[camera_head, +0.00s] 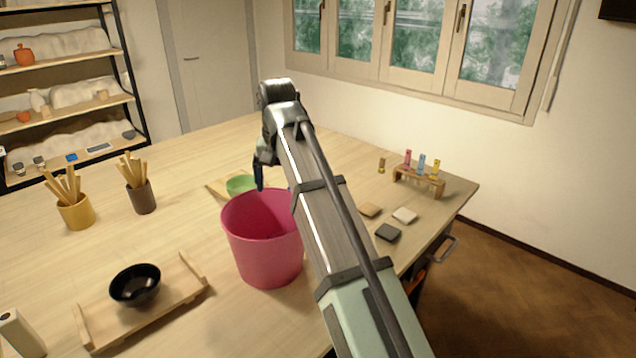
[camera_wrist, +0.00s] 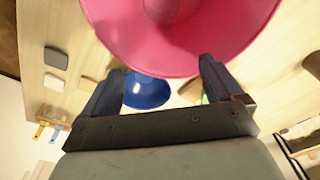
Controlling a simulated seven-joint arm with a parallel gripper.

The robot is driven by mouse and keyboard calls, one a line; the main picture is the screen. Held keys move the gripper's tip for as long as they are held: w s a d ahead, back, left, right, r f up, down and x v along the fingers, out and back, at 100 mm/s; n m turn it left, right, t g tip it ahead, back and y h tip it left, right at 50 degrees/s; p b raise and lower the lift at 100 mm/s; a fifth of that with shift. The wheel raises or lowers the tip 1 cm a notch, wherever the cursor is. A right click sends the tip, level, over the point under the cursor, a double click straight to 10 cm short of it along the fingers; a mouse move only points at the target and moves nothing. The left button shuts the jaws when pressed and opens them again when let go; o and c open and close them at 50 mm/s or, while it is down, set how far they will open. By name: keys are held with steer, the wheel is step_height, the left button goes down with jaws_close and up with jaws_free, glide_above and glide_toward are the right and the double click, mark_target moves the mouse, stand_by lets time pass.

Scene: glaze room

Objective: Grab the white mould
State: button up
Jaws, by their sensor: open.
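I cannot make out a thing that is clearly a white mould. A small flat white tile (camera_head: 404,215) lies on the table right of my arm; it shows at the left in the wrist view (camera_wrist: 54,82). A pale upright block (camera_head: 20,334) stands at the table's near left, partly cut off by the frame. My gripper (camera_wrist: 161,68) is open and empty, above the table by the pink bucket (camera_head: 263,250). In the wrist view a blue bowl (camera_wrist: 147,91) shows between its fingers. My arm hides part of the table behind the bucket.
A green bowl (camera_head: 241,184) sits behind the bucket. A black bowl (camera_head: 135,284) stands on a wooden stand (camera_head: 183,294). Two tool cups (camera_head: 75,213) (camera_head: 142,197) are at left. A dark tile (camera_head: 388,232), a tan tile (camera_head: 369,209) and a rack (camera_head: 420,181) are at right.

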steer(key=w+d+f+n, duration=0.1)
steer(key=w+d+n, duration=0.2)
steer(key=w+n, duration=0.7)
steer(key=w+d+f+n+g, duration=0.1)
steer(key=w+d+n, duration=0.2)
steer(key=w+n, duration=0.65)
steer(key=w+d+f+n, duration=0.25)
steer(key=w+n, duration=0.45)
steer(key=w, duration=0.6)
step_height(320, 180, down, 8)
steer(key=shift+d+r, duration=0.1)
steer(key=shift+r, duration=0.15)
steer(key=shift+s+d+f, duration=0.1)
steer(key=shift+d+f, duration=0.05)
steer(key=shift+f, duration=1.2)
steer(key=shift+s+d+f, duration=0.1)
steer(key=shift+f, duration=1.2)
steer(key=shift+c, duration=0.3)
steer(key=c, duration=1.1)
